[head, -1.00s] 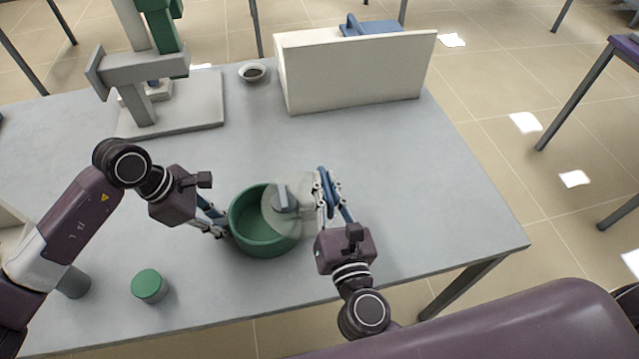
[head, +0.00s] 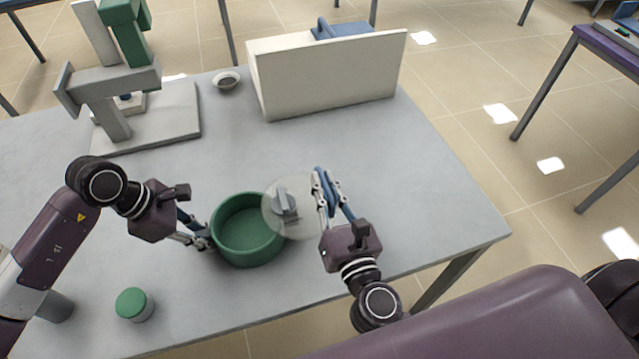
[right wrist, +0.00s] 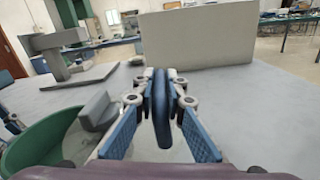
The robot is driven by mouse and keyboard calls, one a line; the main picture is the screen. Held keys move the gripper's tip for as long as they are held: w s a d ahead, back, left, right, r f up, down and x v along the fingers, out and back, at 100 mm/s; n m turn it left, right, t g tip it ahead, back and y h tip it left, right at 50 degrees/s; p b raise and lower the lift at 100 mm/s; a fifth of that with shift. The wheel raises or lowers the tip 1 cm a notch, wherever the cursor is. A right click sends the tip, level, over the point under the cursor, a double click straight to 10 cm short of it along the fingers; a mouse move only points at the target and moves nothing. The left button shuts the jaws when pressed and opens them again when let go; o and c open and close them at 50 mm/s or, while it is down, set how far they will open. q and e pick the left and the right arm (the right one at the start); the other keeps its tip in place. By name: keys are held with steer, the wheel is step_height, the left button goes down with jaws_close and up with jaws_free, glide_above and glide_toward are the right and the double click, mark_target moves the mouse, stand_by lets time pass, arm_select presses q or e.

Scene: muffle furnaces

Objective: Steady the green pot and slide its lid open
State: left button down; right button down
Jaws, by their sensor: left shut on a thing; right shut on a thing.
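The round green pot (head: 247,250) stands on the grey table with its opening mostly uncovered. Its pale, see-through lid (head: 308,225) overlaps the pot's right rim and reaches out over the table to the right. The lid has a grey knob (head: 284,203). My left gripper (head: 208,240) is shut on the pot's left wall. My right gripper (head: 325,185) is shut on a dark blue upright bar (right wrist: 161,108) at the lid's right side; how the bar joins the lid is hard to see. The pot (right wrist: 45,140) and grey knob (right wrist: 97,110) show at left in the right wrist view.
A small green-topped jar (head: 134,304) stands at the front left. A grey stand with a green part (head: 115,110), a small bowl (head: 226,80) and a cream box (head: 325,78) stand at the back. The table is clear right of my right gripper.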

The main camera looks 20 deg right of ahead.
arm_select(q)
steer(key=shift+s+a+f, duration=0.1)
steer(key=shift+a+f, duration=0.05)
arm_select(e)
steer(key=shift+d, duration=0.45)
stand_by(0.3)
steer(key=c, duration=2)
jaws_free()
steer(key=shift+o, duration=0.2)
steer(key=s, duration=1.2)
steer(key=shift+a, duration=0.15)
arm_select(q)
steer(key=c, duration=1.8)
jaws_free()
steer(key=shift+o, duration=0.2)
